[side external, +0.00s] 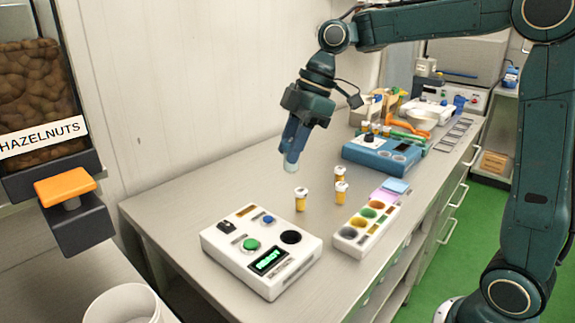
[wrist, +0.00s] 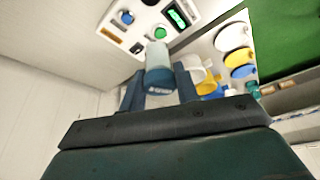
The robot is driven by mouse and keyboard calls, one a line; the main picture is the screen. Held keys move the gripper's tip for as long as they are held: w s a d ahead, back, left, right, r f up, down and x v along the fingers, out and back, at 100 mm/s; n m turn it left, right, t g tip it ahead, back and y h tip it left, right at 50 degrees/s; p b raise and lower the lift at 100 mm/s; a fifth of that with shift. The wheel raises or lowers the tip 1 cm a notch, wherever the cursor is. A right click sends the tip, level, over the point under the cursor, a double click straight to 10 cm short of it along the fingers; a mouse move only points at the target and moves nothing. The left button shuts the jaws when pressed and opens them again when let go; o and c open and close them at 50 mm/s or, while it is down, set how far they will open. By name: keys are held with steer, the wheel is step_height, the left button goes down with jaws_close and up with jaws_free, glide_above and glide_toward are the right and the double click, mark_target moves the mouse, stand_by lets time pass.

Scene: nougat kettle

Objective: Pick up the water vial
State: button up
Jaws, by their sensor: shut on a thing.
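My gripper (side external: 291,150) is shut on a small vial, held above the bench. In the side external view the vial (side external: 290,164) shows as a pale, bluish end below the fingers. In the wrist view the vial (wrist: 158,68) has a pale grey body and a blue band with small lettering, and sits between the two fingers of my gripper (wrist: 160,88). I cannot read the lettering. It is apart from the bench top (side external: 240,190).
Several amber vials with white caps (side external: 300,199) stand on the bench below. A white device with a green display (side external: 262,250) is in front, and a white tray with coloured wells (side external: 366,228) is beside it. A blue device (side external: 382,155) stands further back.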

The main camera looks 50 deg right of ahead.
steer(key=shift+r, duration=0.35)
stand_by(0.4)
steer(key=shift+s+d+f, duration=0.1)
steer(key=shift+d+f, duration=0.25)
steer(key=shift+d, duration=0.1)
steer(key=s+d+f, duration=0.8)
steer(key=d+f, duration=0.2)
steer(key=f, duration=0.1)
steer(key=shift+d, duration=0.35)
steer(key=shift+f, duration=0.3)
steer(key=shift+f, duration=3.75)
steer(key=shift+f, duration=0.45)
